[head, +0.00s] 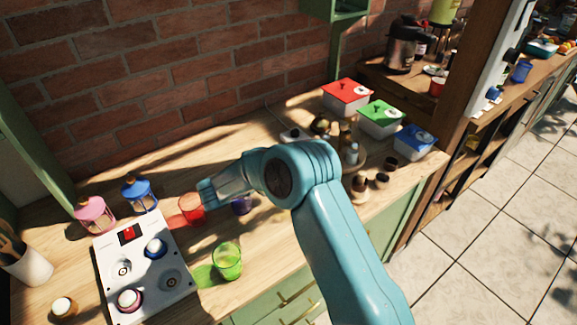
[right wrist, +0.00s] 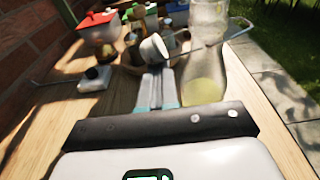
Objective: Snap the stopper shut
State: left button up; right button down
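In the right wrist view a clear glass bottle (right wrist: 206,70) with pale yellow liquid at its bottom stands upright just right of my right gripper (right wrist: 157,72). A white stopper (right wrist: 153,48) sits tilted beyond the fingertips, beside the bottle, not on its mouth. A thin wire (right wrist: 240,30) shows on either side of them. The two fingers lie close together; whether they touch or grip the stopper I cannot tell. In the head view my teal right arm covers the middle of the table, and the bottle, stopper and fingertips cannot be made out. My left gripper is not in view.
A white panel (head: 110,262) with knobs lies at the left, near a red glass (head: 193,212) and a green glass (head: 228,262). Red (head: 347,93), green (head: 381,116) and blue (head: 415,140) lidded boxes stand at the back right. A brick wall bounds the back.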

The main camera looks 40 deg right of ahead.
jog(key=shift+r, duration=0.1)
jog(key=shift+w+r+p, duration=0.3)
jog(key=shift+r+p, duration=0.05)
jog(key=shift+r, duration=0.2)
dwell(0.4)
jog(key=shift+w+r+p, duration=0.35)
jog(key=shift+r+p, duration=0.05)
jog(key=shift+r, duration=0.2)
jog(key=shift+w+d+r+p, duration=0.1)
jog(key=shift+w+r+p, duration=0.05)
jog(key=shift+r+p, duration=0.45)
